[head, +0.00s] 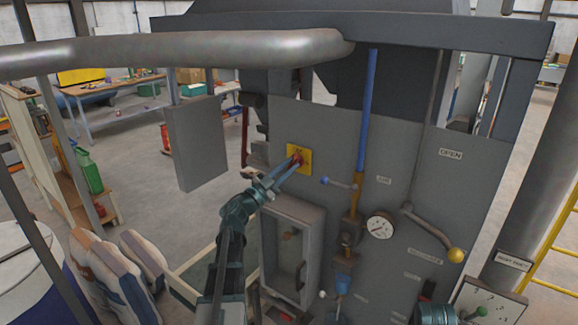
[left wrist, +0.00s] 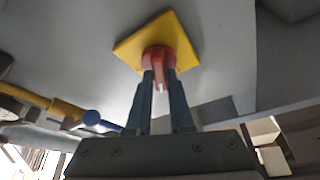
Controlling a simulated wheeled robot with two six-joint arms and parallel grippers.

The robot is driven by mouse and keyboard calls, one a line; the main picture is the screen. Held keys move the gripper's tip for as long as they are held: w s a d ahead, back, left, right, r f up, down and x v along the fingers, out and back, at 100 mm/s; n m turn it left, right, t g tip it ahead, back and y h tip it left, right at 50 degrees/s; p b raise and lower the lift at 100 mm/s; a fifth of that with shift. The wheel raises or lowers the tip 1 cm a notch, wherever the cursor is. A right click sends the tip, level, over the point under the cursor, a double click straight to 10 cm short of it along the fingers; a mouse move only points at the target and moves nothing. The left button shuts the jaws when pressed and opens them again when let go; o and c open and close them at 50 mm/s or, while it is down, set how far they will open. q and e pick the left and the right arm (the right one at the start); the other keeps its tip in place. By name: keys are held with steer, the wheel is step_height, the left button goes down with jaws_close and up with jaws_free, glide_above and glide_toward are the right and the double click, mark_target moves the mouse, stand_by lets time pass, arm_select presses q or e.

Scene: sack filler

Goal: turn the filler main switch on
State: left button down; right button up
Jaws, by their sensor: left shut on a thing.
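The main switch is a red knob (left wrist: 158,58) on a yellow square plate (head: 305,150), fixed to the grey filler panel (head: 345,135). The yellow plate (left wrist: 128,48) also shows behind the knob in the left wrist view. My left gripper (head: 291,164) reaches the knob from the lower left. In the left wrist view its two fingers (left wrist: 159,82) are shut on the red knob, one on each side. The fingertips hide part of the knob in the head view. Lettering on the plate is too small to read. My right gripper is not clearly in view.
A blue-and-brown upright pipe (head: 368,110) with a small blue-tipped lever stands right of the switch. Beyond it are a pressure gauge (head: 379,227) and a yellow-knobbed lever (head: 455,255). A glazed cabinet (head: 291,250) is below. A thick grey rail (head: 180,50) crosses the upper left.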

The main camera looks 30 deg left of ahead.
arm_select(q)
steer(key=m, duration=0.1)
steer(key=m+p, duration=0.1)
steer(key=m+g+h, duration=0.1)
steer(key=shift+a+r+m, duration=0.15)
steer(key=shift+r+m, duration=0.1)
steer(key=shift+m, duration=0.15)
steer(key=m+g+h+p, duration=0.1)
steer(key=m+p, duration=0.1)
steer(key=m, duration=0.2)
steer(key=shift+g, duration=0.4)
steer(key=m+p, duration=0.1)
steer(key=m, duration=0.1)
steer(key=m+g+p, duration=0.1)
steer(key=m+p, duration=0.1)
steer(key=shift+m+g+h, duration=0.3)
steer(key=shift+m+g+p, duration=0.4)
steer(key=shift+m+p, duration=0.3)
steer(key=shift+m, duration=0.2)
steer(key=shift+f, duration=0.1)
steer(key=c, duration=0.8)
jaws_free()
